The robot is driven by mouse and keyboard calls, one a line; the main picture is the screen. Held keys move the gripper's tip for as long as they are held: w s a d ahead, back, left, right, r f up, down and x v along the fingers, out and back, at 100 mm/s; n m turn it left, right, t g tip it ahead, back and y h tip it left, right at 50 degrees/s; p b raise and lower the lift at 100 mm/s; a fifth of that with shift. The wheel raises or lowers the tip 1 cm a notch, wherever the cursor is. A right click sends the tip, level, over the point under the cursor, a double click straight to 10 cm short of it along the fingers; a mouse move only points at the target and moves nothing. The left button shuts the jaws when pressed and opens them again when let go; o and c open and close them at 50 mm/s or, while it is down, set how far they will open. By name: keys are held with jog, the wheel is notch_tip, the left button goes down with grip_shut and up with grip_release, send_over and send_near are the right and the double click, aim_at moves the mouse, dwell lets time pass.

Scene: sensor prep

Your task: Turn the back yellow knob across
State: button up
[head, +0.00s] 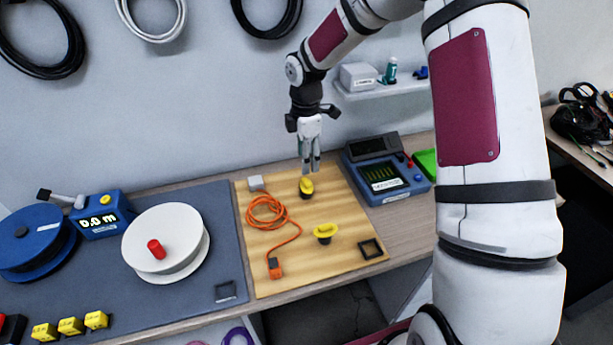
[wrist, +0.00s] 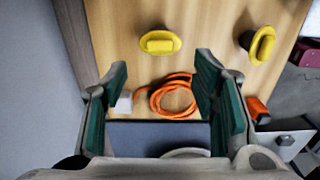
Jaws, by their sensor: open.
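The back yellow knob (head: 306,186) stands on a dark base on the wooden board. In the wrist view the back knob (wrist: 160,42) has a round flange, and its grip bar lies sideways in the picture. The front yellow knob (head: 325,232) sits nearer the board's front edge. It also shows in the wrist view (wrist: 262,45), its bar closer to upright in the picture. My gripper (head: 309,168) points down just above the back knob and looks apart from it. In the wrist view its green-padded fingers (wrist: 162,68) are spread, with nothing between them.
An orange cable (head: 266,211) lies coiled on the wooden board (head: 335,268), left of the knobs. A blue meter (head: 384,177) stands to the right. A white spool (head: 138,255) and a blue counter (head: 104,215) stand on the grey mat at left.

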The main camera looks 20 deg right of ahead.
aim_at(306, 181)
notch_tip(306, 181, down, 8)
jog(key=shift+p, duration=0.55)
jog(key=c, duration=1.2)
